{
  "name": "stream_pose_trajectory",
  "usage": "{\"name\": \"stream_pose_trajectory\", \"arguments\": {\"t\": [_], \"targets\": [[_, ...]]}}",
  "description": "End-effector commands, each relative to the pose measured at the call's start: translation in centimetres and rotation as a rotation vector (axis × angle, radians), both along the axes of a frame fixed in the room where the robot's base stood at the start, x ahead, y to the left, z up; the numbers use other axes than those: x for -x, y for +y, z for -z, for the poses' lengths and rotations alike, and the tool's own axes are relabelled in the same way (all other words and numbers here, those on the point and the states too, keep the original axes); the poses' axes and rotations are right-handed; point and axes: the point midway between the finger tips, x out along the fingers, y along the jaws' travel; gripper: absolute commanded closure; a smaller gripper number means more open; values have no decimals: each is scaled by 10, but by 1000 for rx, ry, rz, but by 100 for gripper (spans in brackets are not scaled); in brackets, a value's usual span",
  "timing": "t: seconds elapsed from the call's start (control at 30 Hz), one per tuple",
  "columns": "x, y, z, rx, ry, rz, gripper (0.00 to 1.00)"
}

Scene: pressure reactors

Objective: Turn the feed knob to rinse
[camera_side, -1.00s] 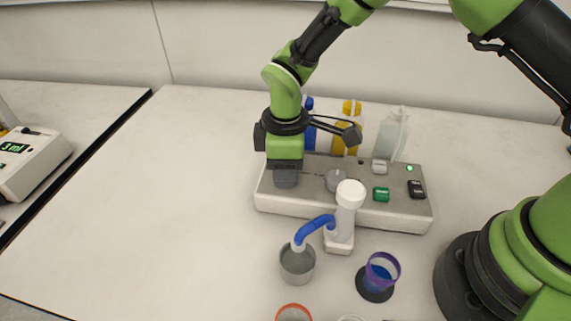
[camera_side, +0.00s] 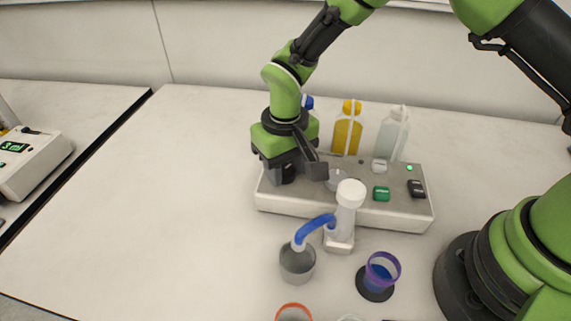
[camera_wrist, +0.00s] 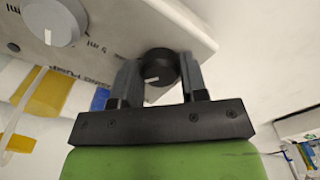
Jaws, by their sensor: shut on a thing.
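The feed knob (camera_wrist: 163,62) is a small dark round knob on the white control box. It sits between the two fingers of my gripper (camera_wrist: 160,75), which is shut on it. A short white mark shows on its face, lying nearly level in the wrist view. The label for its settings is not readable, so I cannot tell which setting it points to. In the side view my gripper (camera_side: 284,175) is low over the left end of the control box (camera_side: 300,203) and mostly hides the knob.
A grey knob (camera_side: 337,180) with ml markings in the wrist view (camera_wrist: 55,22) sits beside the feed knob. A green button (camera_side: 381,194) and a black switch (camera_side: 416,188) are further right. Bottles, including a yellow one (camera_side: 347,130), stand behind. A blue-tubed spout and cups (camera_side: 297,264) stand in front.

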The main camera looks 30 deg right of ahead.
Motion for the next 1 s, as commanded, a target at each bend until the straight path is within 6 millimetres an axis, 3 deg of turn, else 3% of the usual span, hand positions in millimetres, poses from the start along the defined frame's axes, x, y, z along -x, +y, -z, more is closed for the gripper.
{"name": "stream_pose_trajectory", "arguments": {"t": [0.5,1.0], "targets": [[-1,1,-1,-2,-1,358,84],[-1,1,-2,-2,-1,436,84]]}}
